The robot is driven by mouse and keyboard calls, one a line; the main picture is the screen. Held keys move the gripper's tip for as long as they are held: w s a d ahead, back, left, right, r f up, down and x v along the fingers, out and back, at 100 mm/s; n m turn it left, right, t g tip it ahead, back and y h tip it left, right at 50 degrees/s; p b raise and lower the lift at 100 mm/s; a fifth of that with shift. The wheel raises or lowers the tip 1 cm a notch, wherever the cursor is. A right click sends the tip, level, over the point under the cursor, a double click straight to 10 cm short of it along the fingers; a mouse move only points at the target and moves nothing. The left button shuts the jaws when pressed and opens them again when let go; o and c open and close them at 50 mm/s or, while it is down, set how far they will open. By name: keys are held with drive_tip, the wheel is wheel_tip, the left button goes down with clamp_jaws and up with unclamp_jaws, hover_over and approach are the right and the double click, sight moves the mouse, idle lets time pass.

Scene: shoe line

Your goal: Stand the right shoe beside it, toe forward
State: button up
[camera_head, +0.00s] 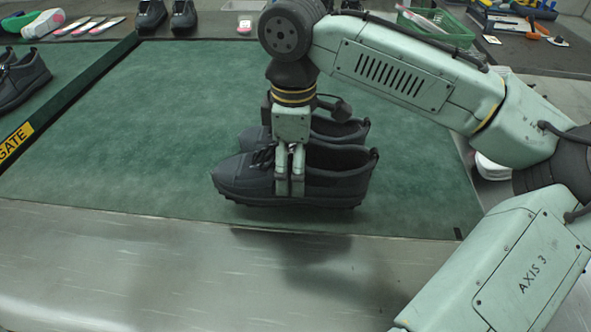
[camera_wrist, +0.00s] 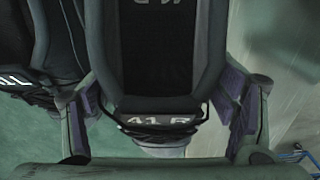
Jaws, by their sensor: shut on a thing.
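My gripper (camera_head: 290,188) is shut on a dark grey shoe (camera_head: 337,178), with its fingers around the shoe's sides. The shoe is level, toe to the left, over the front part of the green mat. In the wrist view this shoe (camera_wrist: 160,55) sits between both fingers and bears a "41 R" label. A second dark shoe (camera_head: 345,130) stands just behind it, toe also to the left, mostly hidden by the held shoe and my gripper. It shows at the left of the wrist view (camera_wrist: 50,45). I cannot tell whether the held shoe's sole touches the mat.
The green mat (camera_head: 130,130) is clear to the left and right. A black strip with a yellow "GATE" label (camera_head: 15,143) borders it at left, with another shoe (camera_head: 22,82) beyond. A steel edge (camera_head: 120,260) runs in front. A green basket (camera_head: 436,28) stands at the back right.

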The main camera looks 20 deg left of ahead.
drive_tip(key=shift+w, duration=0.35)
drive_tip(key=shift+f, duration=1.8)
drive_tip(key=shift+f, duration=0.15)
drive_tip(key=o, duration=1.5)
drive_tip(key=shift+o, duration=0.2)
wheel_tip(320, 180, up, 12)
drive_tip(key=shift+r, duration=0.15)
